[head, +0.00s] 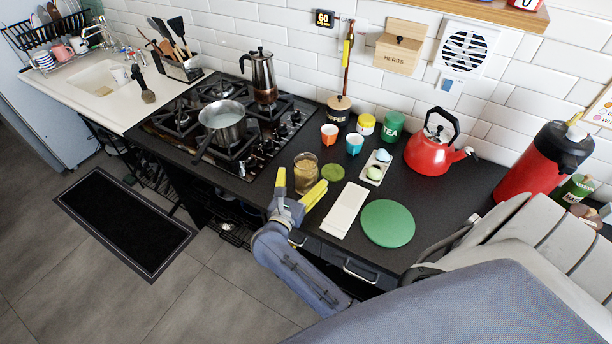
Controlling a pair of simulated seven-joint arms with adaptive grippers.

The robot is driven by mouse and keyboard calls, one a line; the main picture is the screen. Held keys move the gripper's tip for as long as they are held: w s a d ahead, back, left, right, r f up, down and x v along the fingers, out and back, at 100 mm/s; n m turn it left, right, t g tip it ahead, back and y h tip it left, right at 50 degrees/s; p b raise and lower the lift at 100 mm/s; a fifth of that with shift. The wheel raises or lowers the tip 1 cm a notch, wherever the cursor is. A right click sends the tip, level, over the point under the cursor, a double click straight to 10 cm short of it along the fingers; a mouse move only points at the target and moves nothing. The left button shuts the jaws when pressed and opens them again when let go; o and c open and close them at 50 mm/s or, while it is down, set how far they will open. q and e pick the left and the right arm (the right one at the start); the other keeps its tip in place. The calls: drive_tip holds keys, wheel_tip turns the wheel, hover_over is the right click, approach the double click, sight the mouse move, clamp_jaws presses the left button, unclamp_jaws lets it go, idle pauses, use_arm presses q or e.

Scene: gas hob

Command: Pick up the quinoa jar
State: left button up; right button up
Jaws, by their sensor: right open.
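A clear glass jar with tan, grain-like contents (306,174) stands upright near the front edge of the dark counter, right of the hob; I take it as the quinoa jar, though no label is readable. My right gripper (297,187) is open at the counter's front edge. Its two yellow fingertips are spread, one left of the jar and one at its lower right in the picture. The jar shows between and just beyond them; I cannot tell whether either finger touches it. The jar's lower part is partly hidden by the right finger. My left gripper is out of view.
Close right of the jar are a flat green disc (333,172), a white board (344,210) and a green round board (388,223). A steel saucepan (223,124) sits on the hob. A red kettle (432,150) stands right.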

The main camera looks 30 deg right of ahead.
sight(309, 166)
drive_tip(key=shift+x, duration=1.55)
drive_tip(key=shift+r, duration=0.1)
drive_tip(key=c, duration=1.7)
drive_tip(key=shift+o, duration=0.2)
